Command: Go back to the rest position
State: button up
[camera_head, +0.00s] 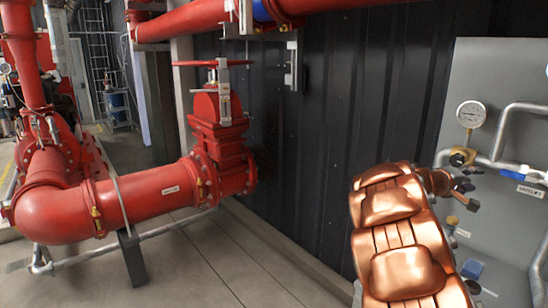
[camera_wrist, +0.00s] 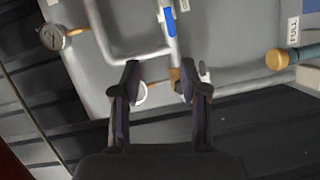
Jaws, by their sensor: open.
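My gripper (camera_head: 462,188) is at the end of my copper-coloured arm, in front of the grey panel at the right of the head view. In the wrist view my gripper (camera_wrist: 159,82) shows two dark fingers spread apart with nothing held between them. Behind the fingertips are a grey pipe and a small brass-coloured fitting (camera_wrist: 174,75). I cannot tell whether a fingertip touches the fitting. My arm hides part of the panel in the head view.
The grey panel (camera_head: 490,75) carries a round gauge (camera_head: 471,114), a brass valve (camera_head: 461,157) and silver pipes (camera_head: 502,125). A large red pipe (camera_head: 135,197) with a gate valve (camera_head: 219,125) stands at left. The floor (camera_head: 215,260) between is clear.

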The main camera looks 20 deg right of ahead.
jog(key=s+a+f+y, duration=0.5)
jog(key=s+a, duration=0.4)
jog(key=a, duration=0.9)
jog(key=s+a+f+n+g+y, duration=0.1)
jog(key=s+a+f+y, duration=0.5)
jog(key=a, duration=1.3)
jog(key=s+a+f+n+y, duration=0.1)
jog(key=s+a+f+y, duration=0.5)
jog(key=s+a, duration=0.6)
jog(key=a+f, duration=0.2)
jog(key=a, duration=0.5)
jog(key=shift+s+a+f+g, duration=0.2)
jog(key=shift+s+g, duration=0.05)
jog(key=shift+g, duration=0.15)
jog(key=shift+d, duration=0.15)
